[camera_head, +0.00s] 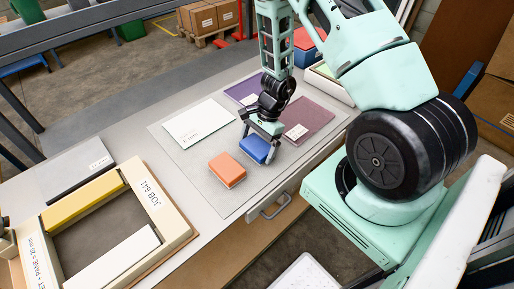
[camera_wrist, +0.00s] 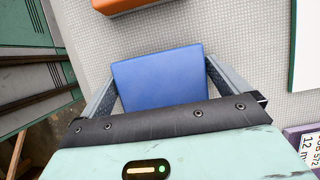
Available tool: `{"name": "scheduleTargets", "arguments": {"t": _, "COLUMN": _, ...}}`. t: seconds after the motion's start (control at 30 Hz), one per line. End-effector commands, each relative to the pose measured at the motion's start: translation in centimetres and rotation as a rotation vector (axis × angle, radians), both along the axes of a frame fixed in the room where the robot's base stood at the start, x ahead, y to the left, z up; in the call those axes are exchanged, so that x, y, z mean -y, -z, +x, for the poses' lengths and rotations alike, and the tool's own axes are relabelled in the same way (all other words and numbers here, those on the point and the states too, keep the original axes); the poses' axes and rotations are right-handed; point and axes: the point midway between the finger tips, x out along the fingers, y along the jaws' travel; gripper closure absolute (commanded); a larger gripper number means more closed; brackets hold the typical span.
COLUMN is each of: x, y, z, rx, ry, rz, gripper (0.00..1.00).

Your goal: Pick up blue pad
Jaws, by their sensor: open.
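The blue pad (camera_head: 254,149) lies on the grey mat on the table, just right of an orange pad. My gripper (camera_head: 262,150) is low over the blue pad, with its fingers on either side of it. In the wrist view the blue pad (camera_wrist: 160,80) fills the space between the two open fingers (camera_wrist: 160,85). A narrow gap shows beside the pad's right edge; I cannot tell whether either finger touches it. The pad's near part is hidden behind the gripper body.
The orange pad (camera_head: 227,169) stands close by on the left. A white plate (camera_head: 198,123) and purple sheets (camera_head: 306,117) lie on the mat (camera_head: 205,178) around the gripper. A frame marked JOB 641 (camera_head: 150,192) stands at the left. A drawer handle (camera_head: 271,209) juts out below the table edge.

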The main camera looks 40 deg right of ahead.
Motion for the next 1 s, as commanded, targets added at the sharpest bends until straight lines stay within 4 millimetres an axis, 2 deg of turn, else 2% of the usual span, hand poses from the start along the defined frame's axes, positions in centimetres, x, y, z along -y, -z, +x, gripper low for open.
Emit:
{"name": "scheduleTargets", "arguments": {"t": 0.03, "x": 0.0, "y": 0.0, "z": 0.0, "rx": 0.000, "ry": 0.000, "rz": 0.000, "gripper": 0.08}}
{"name": "scheduleTargets", "arguments": {"t": 0.1, "x": 0.0, "y": 0.0, "z": 0.0, "rx": 0.000, "ry": 0.000, "rz": 0.000, "gripper": 0.28}}
{"name": "scheduleTargets", "arguments": {"t": 0.13, "x": 0.0, "y": 0.0, "z": 0.0, "rx": 0.000, "ry": 0.000, "rz": 0.000, "gripper": 0.34}}
{"name": "scheduleTargets", "arguments": {"t": 0.57, "x": 0.0, "y": -0.6, "z": 0.1, "rx": 0.002, "ry": -0.001, "rz": 0.000, "gripper": 0.34}}
{"name": "scheduleTargets", "arguments": {"t": 0.77, "x": 0.0, "y": -3.1, "z": 0.1, "rx": 0.004, "ry": -0.002, "rz": -0.001, "gripper": 0.34}}
{"name": "scheduleTargets", "arguments": {"t": 1.0, "x": 0.0, "y": -7.5, "z": 0.1, "rx": 0.004, "ry": -0.003, "rz": 0.000, "gripper": 0.34}}
